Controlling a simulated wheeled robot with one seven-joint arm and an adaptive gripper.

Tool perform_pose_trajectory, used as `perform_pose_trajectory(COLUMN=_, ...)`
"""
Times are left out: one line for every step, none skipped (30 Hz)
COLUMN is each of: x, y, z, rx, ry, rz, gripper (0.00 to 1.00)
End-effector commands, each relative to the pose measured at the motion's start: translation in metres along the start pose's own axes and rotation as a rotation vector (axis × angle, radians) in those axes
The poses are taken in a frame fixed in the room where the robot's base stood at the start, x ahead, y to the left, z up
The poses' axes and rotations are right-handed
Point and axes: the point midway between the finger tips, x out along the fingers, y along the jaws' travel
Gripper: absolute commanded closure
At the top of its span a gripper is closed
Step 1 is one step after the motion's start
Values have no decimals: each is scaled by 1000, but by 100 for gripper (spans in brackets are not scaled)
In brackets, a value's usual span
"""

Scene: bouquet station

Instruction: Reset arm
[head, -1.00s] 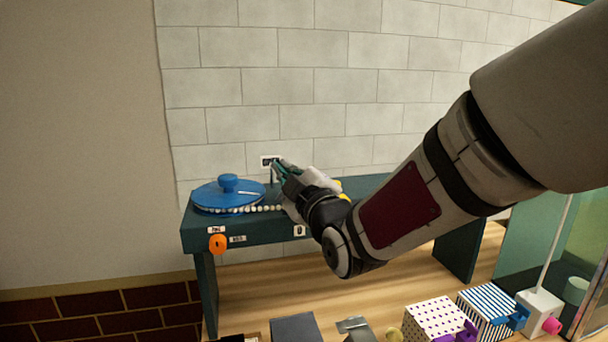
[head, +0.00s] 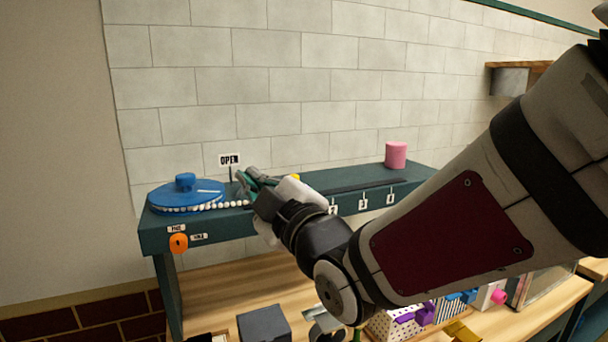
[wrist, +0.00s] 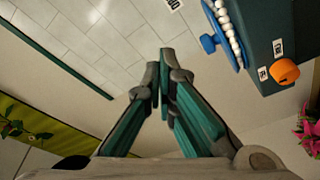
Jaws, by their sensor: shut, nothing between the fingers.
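My gripper (head: 247,184) is above the dark green raised shelf (head: 300,201), just right of the blue round lid. In the wrist view my gripper (wrist: 163,58) shows its green-padded fingers closed together with nothing between them. My arm crosses the head view from the right and hides part of the shelf and the counter.
A blue lid with knob (head: 185,191) sits on the shelf beside white beads. A pink cylinder (head: 396,155) stands at the shelf's right. Patterned boxes (head: 392,326) crowd the counter below.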

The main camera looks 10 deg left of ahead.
Motion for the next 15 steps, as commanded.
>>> perform_pose_trajectory(x=-1, y=0, z=0, rx=0, ry=0, rz=0, gripper=100)
perform_pose_trajectory(x=-2, y=0, z=0, rx=0, ry=0, rz=0, gripper=100)
perform_pose_trajectory(x=-2, y=0, z=0, rx=0, ry=0, rz=0, gripper=100)
perform_pose_trajectory(x=-2, y=0, z=0, rx=0, ry=0, rz=0, gripper=100)
perform_pose_trajectory(x=-2, y=0, z=0, rx=0, ry=0, rz=0, gripper=100)
perform_pose_trajectory(x=-2, y=0, z=0, rx=0, ry=0, rz=0, gripper=100)
perform_pose_trajectory(x=-2, y=0, z=0, rx=0, ry=0, rz=0, gripper=100)
perform_pose_trajectory(x=-2, y=0, z=0, rx=0, ry=0, rz=0, gripper=100)
perform_pose_trajectory(x=-2, y=0, z=0, rx=0, ry=0, rz=0, gripper=100)
perform_pose_trajectory(x=-2, y=0, z=0, rx=0, ry=0, rz=0, gripper=100)
perform_pose_trajectory(x=-1, y=0, z=0, rx=0, ry=0, rz=0, gripper=100)
perform_pose_trajectory(x=-1, y=0, z=0, rx=0, ry=0, rz=0, gripper=100)
perform_pose_trajectory(x=-3, y=2, z=2, rx=3, ry=-10, rz=-2, gripper=100)
perform_pose_trajectory(x=-5, y=4, z=7, rx=11, ry=-29, rz=-8, gripper=100)
perform_pose_trajectory(x=-9, y=8, z=15, rx=26, ry=-63, rz=-18, gripper=100)
